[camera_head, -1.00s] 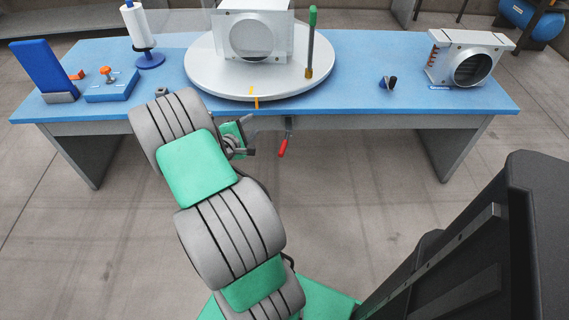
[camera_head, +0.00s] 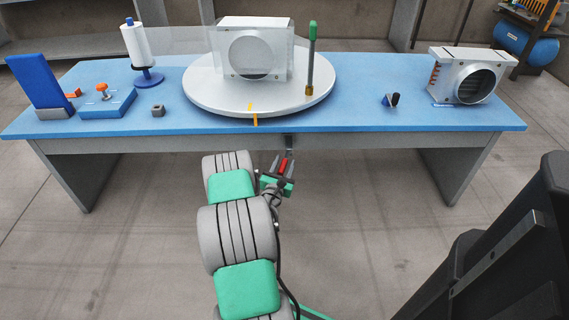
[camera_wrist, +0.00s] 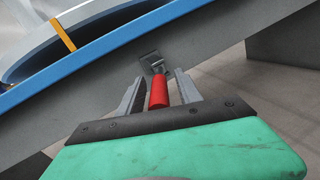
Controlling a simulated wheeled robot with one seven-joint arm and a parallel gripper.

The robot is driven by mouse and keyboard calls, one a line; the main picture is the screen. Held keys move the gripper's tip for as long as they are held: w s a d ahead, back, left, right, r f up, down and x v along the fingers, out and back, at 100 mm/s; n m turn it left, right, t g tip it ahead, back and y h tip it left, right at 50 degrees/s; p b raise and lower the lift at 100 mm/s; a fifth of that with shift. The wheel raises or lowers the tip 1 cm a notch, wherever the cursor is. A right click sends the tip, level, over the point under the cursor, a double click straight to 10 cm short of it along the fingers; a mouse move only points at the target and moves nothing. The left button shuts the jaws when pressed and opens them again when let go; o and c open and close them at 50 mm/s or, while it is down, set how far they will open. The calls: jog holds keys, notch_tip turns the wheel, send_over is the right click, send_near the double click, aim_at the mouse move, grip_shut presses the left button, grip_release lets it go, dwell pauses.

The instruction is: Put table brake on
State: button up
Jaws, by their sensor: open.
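The table brake is a red-handled lever (camera_head: 284,166) hanging below the front edge of the blue table, under the round turntable (camera_head: 205,92). In the wrist view its red handle (camera_wrist: 159,92) lies between the two fingers, and its grey metal bracket (camera_wrist: 151,62) meets the table's side. My gripper (camera_head: 281,168) is open, with one finger on each side of the handle; in the wrist view the gripper (camera_wrist: 158,88) shows a gap beside the handle. Whether either finger touches the handle cannot be told.
On the table (camera_head: 350,118) stand a boxy metal housing (camera_head: 283,70) on the turntable, a green-topped post (camera_head: 311,60), a finned metal unit (camera_head: 478,80) at right and a blue fixture (camera_head: 108,104) at left. Table legs (camera_head: 450,165) stand either side; the floor between is clear.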

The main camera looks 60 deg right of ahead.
jog(key=shift+w+d, duration=0.1)
jog(key=shift+d, duration=0.3)
grip_shut()
dwell(1.2)
